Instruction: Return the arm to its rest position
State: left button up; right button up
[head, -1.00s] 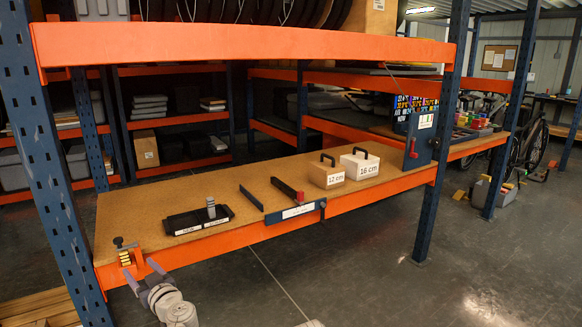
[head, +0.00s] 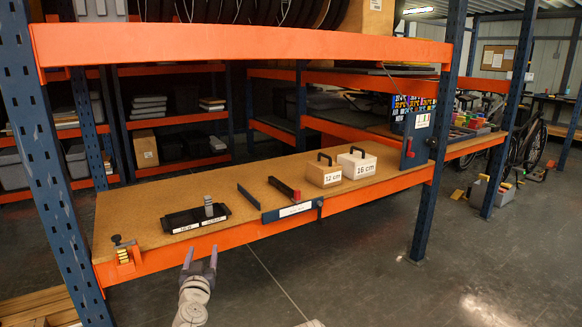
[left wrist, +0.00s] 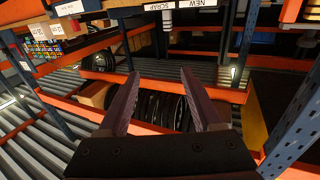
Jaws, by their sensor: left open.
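My left gripper (head: 199,262) is in front of the shelf's orange front beam, below the height of the wooden shelf board. Its two fingers are apart and point upward, with nothing between them. In the left wrist view the spread fingers (left wrist: 158,95) are also empty. The black tray (head: 195,219) with a grey block (head: 208,206) stands on the board above and behind the gripper, apart from it. My right gripper is not seen.
On the board are a clamp-like fixture with yellow pieces (head: 123,254), a black bar fixture (head: 290,209), a 12 cm box (head: 323,174) and a 16 cm box (head: 357,164). A blue upright (head: 60,190) stands left of my arm. The floor (head: 340,270) to the right is clear.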

pick_arm(q)
jog(key=s+d+f+m+g+h, duration=0.2)
jog(key=d+f+g+h, duration=0.15)
jog(key=d+f, duration=0.25)
jog(key=s+d+f+m+g+h, duration=0.3)
jog(key=d+f+g, duration=0.1)
jog(key=d+f, duration=0.25)
jog(key=s+a+f+n+g+y, duration=0.4)
jog(key=s+f+g, duration=0.6)
jog(key=s, duration=0.5)
jog(key=s+d+r+m+p, duration=0.1)
jog(key=s+d+r+p, duration=0.1)
jog(key=r+p, duration=0.5)
jog(key=s+d+r+m+p, duration=0.2)
jog(key=d+r+p, duration=0.2)
jog(key=r+p, duration=0.3)
jog(key=s+d+r+m+y+p, duration=0.1)
jog(key=s+d+r+p, duration=0.1)
jog(key=r+p, duration=0.5)
jog(key=shift+d+r+g+p, duration=0.35)
jog(key=shift+d+r+p, duration=0.05)
jog(key=shift+d, duration=0.5)
